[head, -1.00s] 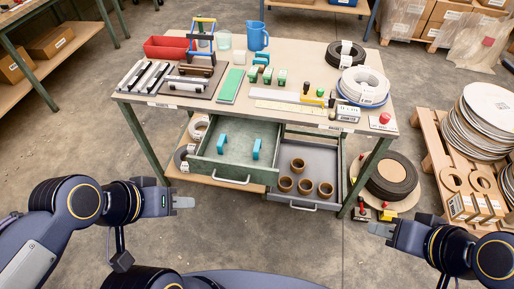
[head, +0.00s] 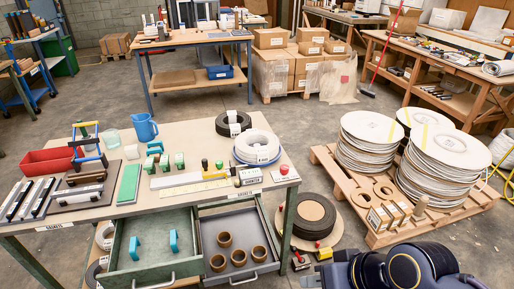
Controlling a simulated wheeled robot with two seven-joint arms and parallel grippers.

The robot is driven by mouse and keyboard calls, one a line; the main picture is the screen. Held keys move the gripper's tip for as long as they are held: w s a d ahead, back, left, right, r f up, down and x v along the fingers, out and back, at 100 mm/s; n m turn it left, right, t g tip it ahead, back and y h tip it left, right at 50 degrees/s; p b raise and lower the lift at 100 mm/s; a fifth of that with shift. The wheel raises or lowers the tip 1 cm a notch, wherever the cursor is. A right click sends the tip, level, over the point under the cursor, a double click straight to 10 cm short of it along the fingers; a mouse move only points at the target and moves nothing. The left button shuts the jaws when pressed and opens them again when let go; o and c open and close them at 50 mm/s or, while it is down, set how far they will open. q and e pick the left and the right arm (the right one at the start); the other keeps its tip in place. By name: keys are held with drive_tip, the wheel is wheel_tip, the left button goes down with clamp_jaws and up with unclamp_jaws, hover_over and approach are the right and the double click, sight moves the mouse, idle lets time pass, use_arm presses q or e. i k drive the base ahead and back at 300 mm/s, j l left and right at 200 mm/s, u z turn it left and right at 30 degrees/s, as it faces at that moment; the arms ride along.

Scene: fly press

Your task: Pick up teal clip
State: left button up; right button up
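Two teal clips lie apart in the open green drawer at the front of the workbench, the left clip (head: 134,248) and the right clip (head: 174,241). The green drawer (head: 150,270) is pulled out. My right gripper (head: 308,281) is at the bottom edge, right of the drawers and well apart from the clips. Its fingers are small and partly cut off, so I cannot tell if they are open. My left gripper is out of view.
A grey drawer (head: 262,266) beside it is also open and holds several brown rings. The workbench top (head: 105,210) carries a red bin (head: 47,162), a blue jug (head: 144,128) and cable coils. A pallet (head: 385,235) with stacked discs stands at right.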

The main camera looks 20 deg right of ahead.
sight(173, 236)
drive_tip(key=i+l+u, duration=0.15)
drive_tip(key=i+l, duration=0.15)
drive_tip(key=i+l+u, duration=0.35)
drive_tip(key=i+l, duration=0.15)
drive_tip(key=l, duration=0.25)
drive_tip(key=i+l+u, duration=0.2)
drive_tip(key=l, duration=0.2)
